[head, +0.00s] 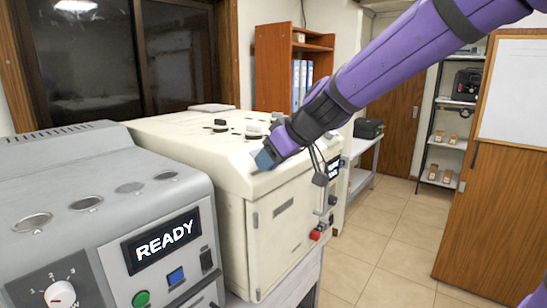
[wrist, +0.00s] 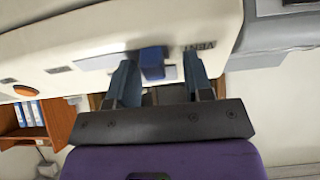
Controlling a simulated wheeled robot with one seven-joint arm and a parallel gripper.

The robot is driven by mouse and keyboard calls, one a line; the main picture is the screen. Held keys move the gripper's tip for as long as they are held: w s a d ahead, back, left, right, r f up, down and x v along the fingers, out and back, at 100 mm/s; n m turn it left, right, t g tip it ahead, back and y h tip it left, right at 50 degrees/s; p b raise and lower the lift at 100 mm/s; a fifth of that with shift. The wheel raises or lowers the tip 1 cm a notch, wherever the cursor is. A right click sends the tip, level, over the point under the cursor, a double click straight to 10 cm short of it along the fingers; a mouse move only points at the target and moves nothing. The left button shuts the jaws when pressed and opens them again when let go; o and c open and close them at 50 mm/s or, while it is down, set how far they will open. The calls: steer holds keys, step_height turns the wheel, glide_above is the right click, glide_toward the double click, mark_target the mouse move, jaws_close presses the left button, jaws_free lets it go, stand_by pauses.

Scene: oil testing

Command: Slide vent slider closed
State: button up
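The vent slider is a small dark blue block (wrist: 152,63) on the cream machine (wrist: 90,40), on a pale grey strip, beside an upside-down "VENT" label (wrist: 198,48). My gripper (wrist: 160,72) has its two fingers apart, one on either side of the slider. A gap shows on both sides, narrower on the left, and I cannot tell whether either finger touches it. In the head view my gripper (head: 265,160) is at the cream machine's (head: 225,175) upper front edge. The slider is not clearly visible there.
A grey machine (head: 120,205) with a "READY" display stands to the left. Knobs (head: 222,126) sit on the cream machine's top, and a red button (head: 315,235) is on its side. The tiled floor (head: 375,245) between is clear.

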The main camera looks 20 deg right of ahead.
steer(key=v, duration=1.1)
steer(key=shift+f, duration=0.15)
steer(key=s+d+f+m+g+h, duration=0.1)
steer(key=s+d+f+m+h, duration=0.1)
steer(key=s, duration=0.7)
steer(key=s+d+f+m+g+h, duration=0.1)
steer(key=s+d+f+m+h, duration=0.2)
steer(key=s, duration=0.7)
steer(key=d+f+m, duration=0.2)
steer(key=d, duration=0.2)
steer(key=shift+f, duration=0.1)
stand_by(2.7)
